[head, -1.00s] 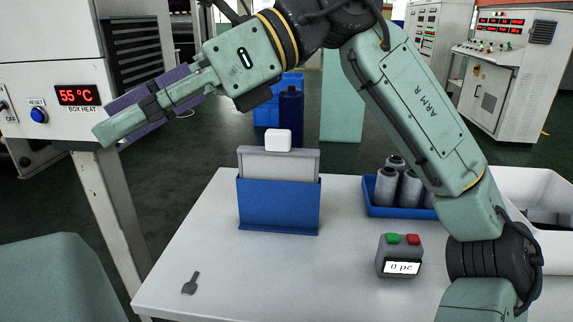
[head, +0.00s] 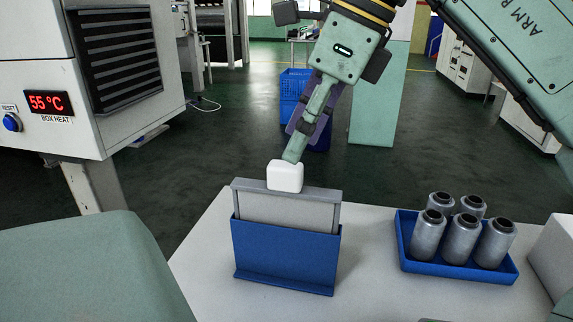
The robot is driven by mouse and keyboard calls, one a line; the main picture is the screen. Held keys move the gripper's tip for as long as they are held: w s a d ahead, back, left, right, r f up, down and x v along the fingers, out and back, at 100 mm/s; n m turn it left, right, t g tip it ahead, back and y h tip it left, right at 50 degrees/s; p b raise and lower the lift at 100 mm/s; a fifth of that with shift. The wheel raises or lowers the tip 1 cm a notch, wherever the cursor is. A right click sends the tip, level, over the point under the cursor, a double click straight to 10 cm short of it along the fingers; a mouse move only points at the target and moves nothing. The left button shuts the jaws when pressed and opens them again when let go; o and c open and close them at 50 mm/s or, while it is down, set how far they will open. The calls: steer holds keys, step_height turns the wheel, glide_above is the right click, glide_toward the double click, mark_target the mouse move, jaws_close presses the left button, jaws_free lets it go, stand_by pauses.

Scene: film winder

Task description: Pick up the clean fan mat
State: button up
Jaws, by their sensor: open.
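The clean fan mat (head: 280,208) appears to be the flat grey framed panel standing upright in a blue holder (head: 285,260) on the white table. A white rounded block (head: 285,177) is on the middle of its top edge. My gripper (head: 292,155) points down just behind and above the white block. I cannot tell whether the fingertips touch it. The gripper is open, though its fingers overlap in this view. The lower part of the mat is hidden inside the holder.
A blue tray (head: 411,262) with several grey spools stands to the right on the table. A machine (head: 70,75) with a red 55 °C display is at the left. Blue crates (head: 292,95) stand on the floor behind. The table (head: 210,260) is clear left of the holder.

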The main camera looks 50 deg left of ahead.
mark_target(287, 164)
steer(key=shift+p+x, duration=0.3)
steer(key=shift+x, duration=2.8)
steer(key=shift+w+a, duration=0.1)
steer(key=shift+c, duration=0.3)
jaws_close()
